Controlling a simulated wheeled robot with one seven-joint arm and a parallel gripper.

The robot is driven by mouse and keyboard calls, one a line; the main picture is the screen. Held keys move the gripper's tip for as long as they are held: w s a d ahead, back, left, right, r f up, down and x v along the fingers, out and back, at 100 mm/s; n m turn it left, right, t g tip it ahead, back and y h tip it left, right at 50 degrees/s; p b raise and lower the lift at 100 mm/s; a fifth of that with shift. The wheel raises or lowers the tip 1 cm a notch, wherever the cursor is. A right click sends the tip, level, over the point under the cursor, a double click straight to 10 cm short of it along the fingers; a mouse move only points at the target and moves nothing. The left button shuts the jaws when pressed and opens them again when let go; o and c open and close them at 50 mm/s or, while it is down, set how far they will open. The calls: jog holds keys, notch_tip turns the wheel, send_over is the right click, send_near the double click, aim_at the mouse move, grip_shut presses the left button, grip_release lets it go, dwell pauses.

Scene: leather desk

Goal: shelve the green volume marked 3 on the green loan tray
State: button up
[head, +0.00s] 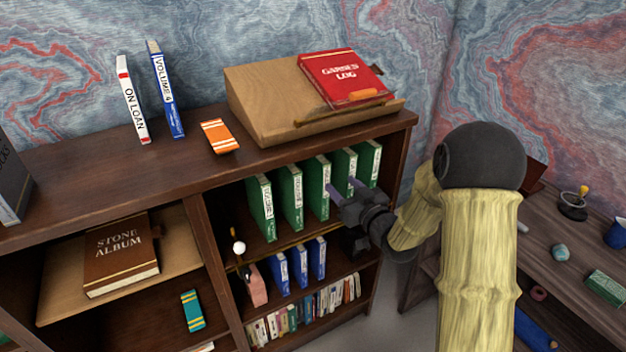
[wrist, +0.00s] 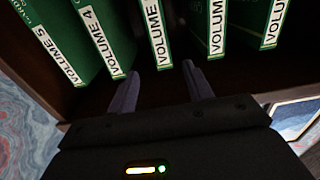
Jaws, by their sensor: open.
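Several green volumes stand upright in a row on the bookcase's upper inner shelf. The middle one, spine marked VOLUME, shows in the head view (head: 316,186) and the wrist view (wrist: 155,32). Its number is hard to read; the two to its left in the wrist view read VOLUME 4 (wrist: 101,38) and VOLUME 5 (wrist: 52,50). My gripper (head: 345,188) is open in front of the row. In the wrist view its fingertips (wrist: 160,72) lie on either side of the middle spine's lower end, with nothing held. I cannot make out a green loan tray.
An ON LOAN volume (head: 132,100), a blue VOLUME 4 (head: 165,90), an orange item (head: 219,136) and a sloped stand (head: 260,100) with a red book (head: 340,77) are on top. Blue volumes (head: 299,266) stand below. A green box (head: 606,283) lies on the right desk.

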aim_at(328, 171)
jog(key=x, duration=0.8)
jog(key=shift+p, duration=0.35)
jog(key=shift+s, duration=0.1)
jog(key=shift+p+x, duration=0.35)
jog(key=shift+x, duration=2.3)
jog(key=shift+s, duration=0.15)
grip_shut()
jog(key=shift+a+r, duration=0.1)
jog(key=shift+r, duration=0.05)
